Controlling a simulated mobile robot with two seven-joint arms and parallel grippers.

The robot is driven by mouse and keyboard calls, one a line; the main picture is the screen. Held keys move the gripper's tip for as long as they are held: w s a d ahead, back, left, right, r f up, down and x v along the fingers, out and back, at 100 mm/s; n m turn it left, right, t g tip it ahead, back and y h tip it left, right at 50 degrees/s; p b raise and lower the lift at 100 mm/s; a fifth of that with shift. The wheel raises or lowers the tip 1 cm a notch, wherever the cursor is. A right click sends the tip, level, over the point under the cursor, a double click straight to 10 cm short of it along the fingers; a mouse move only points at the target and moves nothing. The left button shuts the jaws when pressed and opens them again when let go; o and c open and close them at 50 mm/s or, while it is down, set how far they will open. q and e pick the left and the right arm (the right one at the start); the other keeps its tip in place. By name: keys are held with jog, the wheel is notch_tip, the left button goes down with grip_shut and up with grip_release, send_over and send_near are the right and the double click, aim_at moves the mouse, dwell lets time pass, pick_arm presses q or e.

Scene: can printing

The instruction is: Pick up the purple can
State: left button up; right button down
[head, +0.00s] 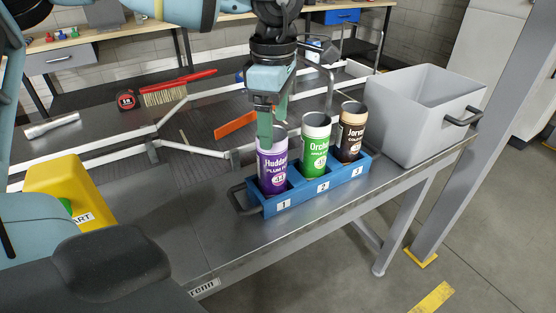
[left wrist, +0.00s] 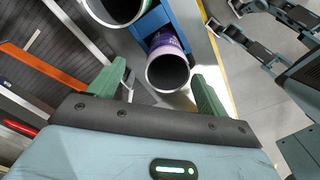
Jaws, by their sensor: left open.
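The purple can (head: 272,170) stands upright in slot 1 of the blue holder (head: 323,197), at its left end. Its open rim faces up, and the can also shows in the left wrist view (left wrist: 168,63). My left gripper (head: 272,122) is right above the purple can, pointing down. In the left wrist view its two green fingers (left wrist: 155,85) are spread, with the can's rim in the gap between them. Nothing is held. The green can (head: 314,148) stands in slot 2 and the brown can (head: 350,138) in slot 3. My right gripper is not in the head view.
A grey bin (head: 420,110) stands right of the holder on the bench. A yellow box (head: 65,190) is at the left. A brush (head: 170,92) and an orange bar (head: 236,124) lie behind the holder. The bench front (head: 190,240) left of the holder is clear.

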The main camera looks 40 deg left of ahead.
aim_at(272, 157)
pick_arm(q)
jog(key=shift+s, duration=0.1)
jog(key=shift+s+d+f, duration=0.1)
jog(key=shift+f, duration=1.2)
jog(key=shift+s+f+p, duration=0.15)
jog(key=shift+f+p, duration=0.2)
jog(key=shift+f, duration=0.95)
jog(key=shift+s+f+p, duration=0.15)
jog(key=shift+f+p, duration=0.2)
jog(key=shift+f, duration=0.95)
jog(key=c, duration=1)
jog(key=shift+r+b, duration=0.45)
jog(key=shift+r, duration=4.6)
jog(key=shift+c, duration=0.2)
